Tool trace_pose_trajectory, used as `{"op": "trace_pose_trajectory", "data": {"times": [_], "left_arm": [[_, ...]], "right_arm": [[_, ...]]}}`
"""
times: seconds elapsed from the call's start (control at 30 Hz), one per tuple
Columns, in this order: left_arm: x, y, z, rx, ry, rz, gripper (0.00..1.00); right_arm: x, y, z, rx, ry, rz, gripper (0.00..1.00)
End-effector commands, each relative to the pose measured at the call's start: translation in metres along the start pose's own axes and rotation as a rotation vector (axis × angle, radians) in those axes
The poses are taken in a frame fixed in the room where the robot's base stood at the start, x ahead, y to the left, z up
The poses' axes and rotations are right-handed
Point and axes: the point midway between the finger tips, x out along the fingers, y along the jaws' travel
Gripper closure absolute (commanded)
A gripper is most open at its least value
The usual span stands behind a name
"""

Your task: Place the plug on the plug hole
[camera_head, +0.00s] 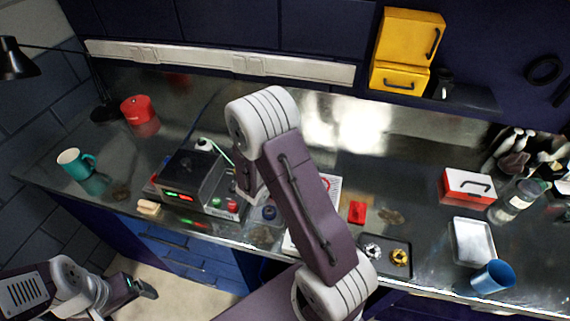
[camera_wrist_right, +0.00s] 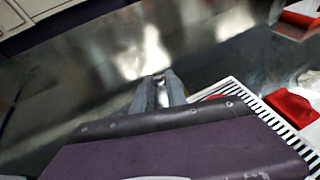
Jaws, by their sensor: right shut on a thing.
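My right arm crosses the middle of the head view, and its forearm hides most of the right gripper. In the right wrist view the right gripper (camera_wrist_right: 160,82) points out over the shiny metal bench and is shut on a small, pale, blurred thing, which I take to be the plug. The plug's shape is too small to make out. I cannot pick out the plug hole in either view. My left gripper (camera_head: 146,289) is low at the left of the head view, off the bench's front edge; its finger gap is unclear.
A dark device (camera_head: 190,172) with lit displays stands left of my right arm, with a green cable behind it. A teal mug (camera_head: 75,163) and red tin (camera_head: 137,109) stand farther left. A red block (camera_head: 357,212), red-and-white box (camera_head: 467,187) and blue cup (camera_head: 492,277) are at right.

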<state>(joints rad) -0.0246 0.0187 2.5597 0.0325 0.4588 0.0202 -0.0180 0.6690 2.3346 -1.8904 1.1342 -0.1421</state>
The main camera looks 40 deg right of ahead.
Motion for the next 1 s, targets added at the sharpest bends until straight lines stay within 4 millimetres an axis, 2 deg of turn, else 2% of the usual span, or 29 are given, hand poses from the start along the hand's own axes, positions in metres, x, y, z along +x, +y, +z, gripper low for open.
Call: {"op": "trace_pose_trajectory", "data": {"times": [0.1,0.3,0.47,0.7,1.0], "left_arm": [[-0.008,0.000,-0.001,0.000,0.000,0.000,0.13],[-0.013,0.000,-0.001,0.000,-0.001,0.000,0.13],[-0.012,0.000,-0.001,0.000,-0.001,0.000,0.13],[-0.018,0.000,-0.002,0.000,-0.001,0.000,0.13],[-0.016,0.000,-0.002,0.000,-0.001,0.000,0.13]], "right_arm": [[0.014,0.025,-0.009,-0.001,0.001,0.000,1.00],[0.032,0.055,-0.022,0.001,-0.001,0.000,1.00],[0.035,0.059,-0.026,-0.001,0.000,0.000,1.00],[0.049,0.059,-0.060,-0.001,0.001,0.000,1.00],[0.051,0.058,-0.064,0.001,0.000,0.000,1.00]]}}
